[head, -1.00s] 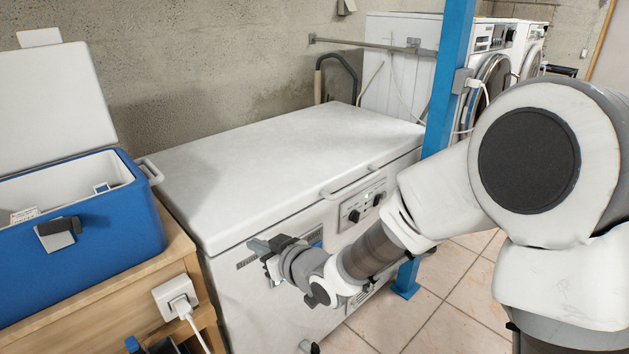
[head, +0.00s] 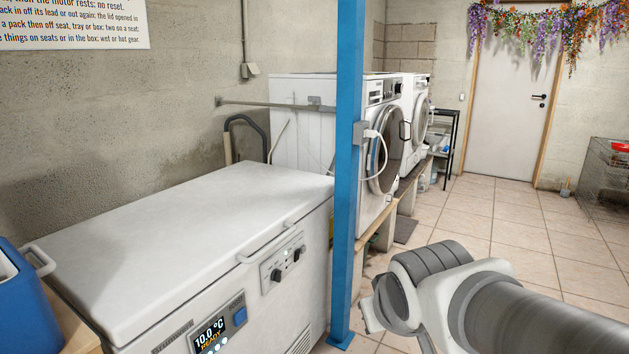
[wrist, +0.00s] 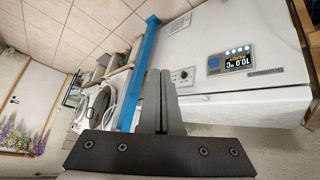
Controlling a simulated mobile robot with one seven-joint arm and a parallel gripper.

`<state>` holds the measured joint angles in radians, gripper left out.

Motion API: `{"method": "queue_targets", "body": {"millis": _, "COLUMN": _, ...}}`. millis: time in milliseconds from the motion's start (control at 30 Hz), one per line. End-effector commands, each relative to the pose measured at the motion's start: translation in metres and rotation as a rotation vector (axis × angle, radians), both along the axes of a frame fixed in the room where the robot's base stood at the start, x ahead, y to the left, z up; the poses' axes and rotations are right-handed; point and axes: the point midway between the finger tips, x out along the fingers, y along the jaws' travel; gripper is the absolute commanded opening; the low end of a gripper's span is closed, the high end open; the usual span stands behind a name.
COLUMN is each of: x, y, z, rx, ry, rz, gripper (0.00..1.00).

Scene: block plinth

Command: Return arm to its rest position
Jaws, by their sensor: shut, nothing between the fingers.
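My gripper shows in the wrist view (wrist: 160,102). Its two dark fingers are together with nothing between them. In the head view my arm is at the lower right, bent, with its end near the lower edge, and the fingertips cannot be made out clearly. The arm is to the right of the blue post and apart from the white chest freezer (head: 190,235).
The blue post (head: 348,150) stands at the freezer's right corner. A blue cool box (head: 25,310) is at the far left. White washing machines (head: 385,130) stand behind the post. Tiled floor (head: 480,210) is open towards the white door (head: 510,95).

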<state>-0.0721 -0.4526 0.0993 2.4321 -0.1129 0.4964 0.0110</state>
Motion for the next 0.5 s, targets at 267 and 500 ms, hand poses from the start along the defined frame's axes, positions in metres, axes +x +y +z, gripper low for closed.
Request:
{"method": "queue_targets", "body": {"millis": 267, "x": -0.09, "y": -0.042, "z": 0.005, "rx": 0.097, "ry": 0.141, "rz": -0.184, "gripper": 0.0}}
{"method": "queue_targets", "body": {"millis": 500, "x": -0.11, "y": -0.045, "z": 0.049, "rx": 0.124, "ry": 0.184, "rz": -0.21, "gripper": 0.0}}
